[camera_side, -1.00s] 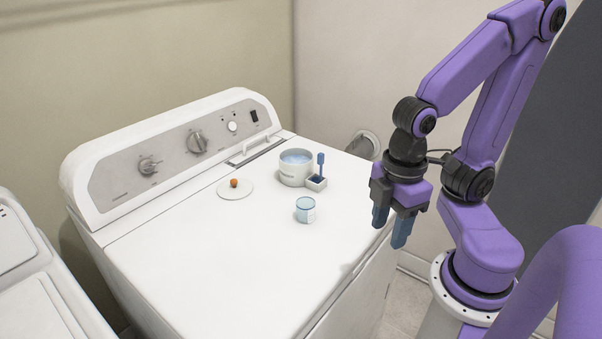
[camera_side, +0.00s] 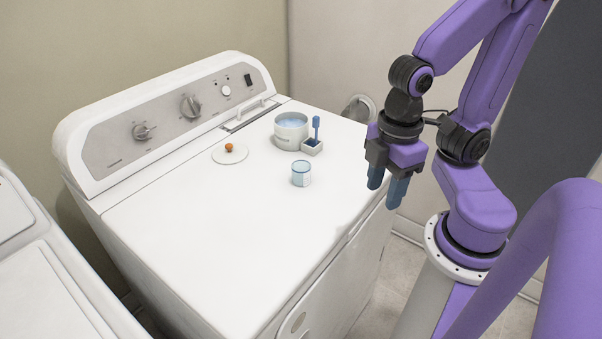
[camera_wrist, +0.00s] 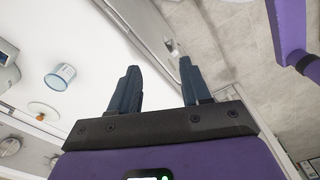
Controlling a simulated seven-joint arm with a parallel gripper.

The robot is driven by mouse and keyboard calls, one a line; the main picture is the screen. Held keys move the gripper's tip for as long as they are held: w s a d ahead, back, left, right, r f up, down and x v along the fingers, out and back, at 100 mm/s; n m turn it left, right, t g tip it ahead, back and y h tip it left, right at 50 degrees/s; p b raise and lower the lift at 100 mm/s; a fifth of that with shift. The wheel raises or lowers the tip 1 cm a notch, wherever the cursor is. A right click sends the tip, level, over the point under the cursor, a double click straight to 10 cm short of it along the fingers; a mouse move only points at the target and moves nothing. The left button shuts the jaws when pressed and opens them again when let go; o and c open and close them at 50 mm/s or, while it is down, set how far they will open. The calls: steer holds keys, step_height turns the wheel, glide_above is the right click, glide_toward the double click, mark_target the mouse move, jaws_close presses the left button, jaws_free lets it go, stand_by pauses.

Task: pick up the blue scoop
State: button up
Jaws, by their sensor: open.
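The blue scoop (camera_side: 316,124) stands upright in a small square holder (camera_side: 312,148) on the side of a white pot (camera_side: 291,132) on the washer top. Its lower end is hidden in the holder. My gripper (camera_side: 385,194) is open and empty, pointing down beyond the washer's right edge, well apart from the scoop. In the wrist view its two dark blue fingers (camera_wrist: 159,66) are spread with nothing between them. I cannot make out the scoop in the wrist view.
A clear blue-rimmed cup (camera_side: 301,174) stands in front of the holder; the wrist view shows it too (camera_wrist: 60,77). A white lid with an orange knob (camera_side: 230,154) lies left of the pot. The washer top's (camera_side: 210,240) front is clear. The control panel (camera_side: 170,118) rises behind.

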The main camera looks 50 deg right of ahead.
stand_by(0.4)
steer(key=n+h, duration=0.5)
steer(key=h, duration=1)
glide_toward(314, 121)
steer(key=x, duration=0.7)
steer(key=shift+w+r, duration=0.15)
steer(key=shift+r, duration=0.05)
steer(key=shift+x, duration=2.85)
steer(key=shift+s+f, duration=0.2)
jaws_close()
